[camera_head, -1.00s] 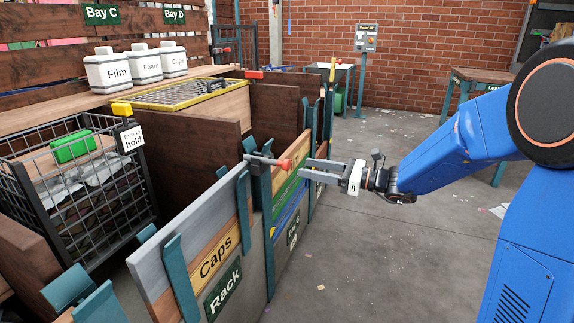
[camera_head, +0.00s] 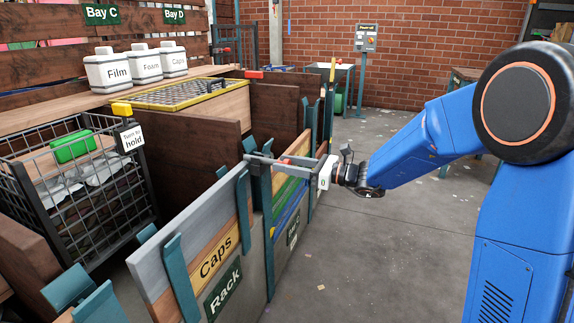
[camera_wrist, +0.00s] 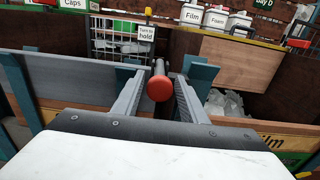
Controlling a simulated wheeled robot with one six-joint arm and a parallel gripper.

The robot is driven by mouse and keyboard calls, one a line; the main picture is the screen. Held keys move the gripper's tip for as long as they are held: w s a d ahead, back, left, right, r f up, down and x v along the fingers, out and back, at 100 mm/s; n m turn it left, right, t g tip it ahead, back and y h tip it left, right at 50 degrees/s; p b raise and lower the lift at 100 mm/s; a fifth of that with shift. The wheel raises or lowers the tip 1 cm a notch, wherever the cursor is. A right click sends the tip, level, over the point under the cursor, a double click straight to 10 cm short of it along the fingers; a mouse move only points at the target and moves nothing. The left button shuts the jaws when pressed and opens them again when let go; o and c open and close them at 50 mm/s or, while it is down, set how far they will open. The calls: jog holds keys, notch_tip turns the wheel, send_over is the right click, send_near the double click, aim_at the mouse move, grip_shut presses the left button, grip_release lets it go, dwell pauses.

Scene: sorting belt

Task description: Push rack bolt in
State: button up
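The rack bolt is a grey rod with a round red knob (camera_wrist: 159,88), pointing toward my gripper in the wrist view. In the head view a bit of the red knob (camera_head: 285,160) shows between my fingers at the top of a teal post. My gripper (camera_wrist: 159,76) is open, with one grey finger on each side of the bolt. Gaps show between the fingers and the knob, so it does not grip it. In the head view my gripper (camera_head: 268,163) reaches over the rack's top edge; its fingers partly hide the bolt.
The rack front carries a yellow Caps label (camera_head: 217,257) and a green Rack sign (camera_head: 223,292). Teal posts (camera_head: 180,280) stand along it. A wire basket (camera_head: 80,195) with a "Turn to hold" tag (camera_head: 131,138) is behind.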

aim_at(276, 160)
grip_shut()
jog(key=shift+x, duration=1.75)
jog(key=shift+r, duration=0.1)
jog(key=shift+o, duration=1.9)
grip_release()
jog(key=shift+a, duration=0.15)
jog(key=v, duration=1.7)
jog(key=shift+d, duration=0.2)
